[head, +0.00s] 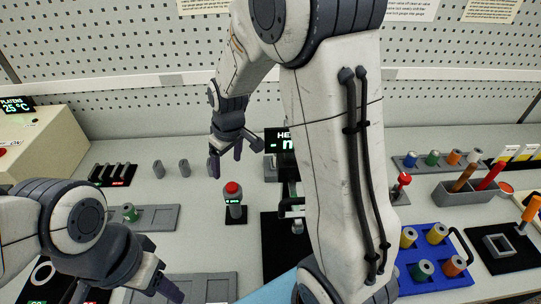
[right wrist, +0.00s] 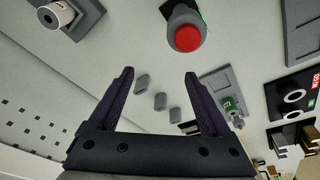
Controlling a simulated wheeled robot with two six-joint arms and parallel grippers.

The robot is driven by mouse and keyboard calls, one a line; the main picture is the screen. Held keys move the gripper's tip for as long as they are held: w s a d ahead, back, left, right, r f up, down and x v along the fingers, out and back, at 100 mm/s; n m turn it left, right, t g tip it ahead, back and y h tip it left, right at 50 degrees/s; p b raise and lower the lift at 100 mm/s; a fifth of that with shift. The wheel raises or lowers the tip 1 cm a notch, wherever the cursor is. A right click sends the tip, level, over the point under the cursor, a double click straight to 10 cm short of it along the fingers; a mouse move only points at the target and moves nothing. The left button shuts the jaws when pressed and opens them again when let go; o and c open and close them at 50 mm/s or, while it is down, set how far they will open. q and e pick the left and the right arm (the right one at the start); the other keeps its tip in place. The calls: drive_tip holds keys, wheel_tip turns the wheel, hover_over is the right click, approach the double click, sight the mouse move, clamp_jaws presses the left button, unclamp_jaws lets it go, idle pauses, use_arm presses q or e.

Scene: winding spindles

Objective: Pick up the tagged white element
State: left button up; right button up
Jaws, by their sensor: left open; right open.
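A whitish cylinder with a dark hole in its end (right wrist: 57,14) sits on a dark base at the top left of the right wrist view. I cannot make out a tag on it. A small pale cylinder (head: 297,227) shows beneath the black device in the head view; I cannot tell if it is the same piece. My right gripper (head: 226,162) is open and empty above the back of the bench, left of the device. Its two dark fingers (right wrist: 160,90) are spread, with nothing between them. My left gripper (head: 158,287) is open low at the front left, near a grey tray.
A red-topped button post (head: 233,200) stands left of the device. Small grey pegs (head: 157,169) stand behind it. A blue tray (head: 433,280) with coloured spools and a grey bin (head: 455,192) lie at right. My right arm hides the middle.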

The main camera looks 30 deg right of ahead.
drive_tip(key=w+d+f+m, duration=0.2)
drive_tip(key=d, duration=0.5)
drive_tip(key=m+t+h, duration=0.1)
drive_tip(key=m+t, duration=0.1)
drive_tip(key=m, duration=0.3)
approach(279, 155)
drive_tip(key=x, duration=0.3)
drive_tip(key=shift+a+f, duration=0.2)
drive_tip(key=shift+f, duration=0.1)
drive_tip(key=shift+h, duration=0.3)
drive_tip(key=x, duration=0.3)
drive_tip(key=b+x, duration=0.1)
drive_tip(key=x, duration=0.1)
drive_tip(key=shift+w+a+f, duration=0.15)
drive_tip(key=shift+f, duration=0.25)
clamp_jaws()
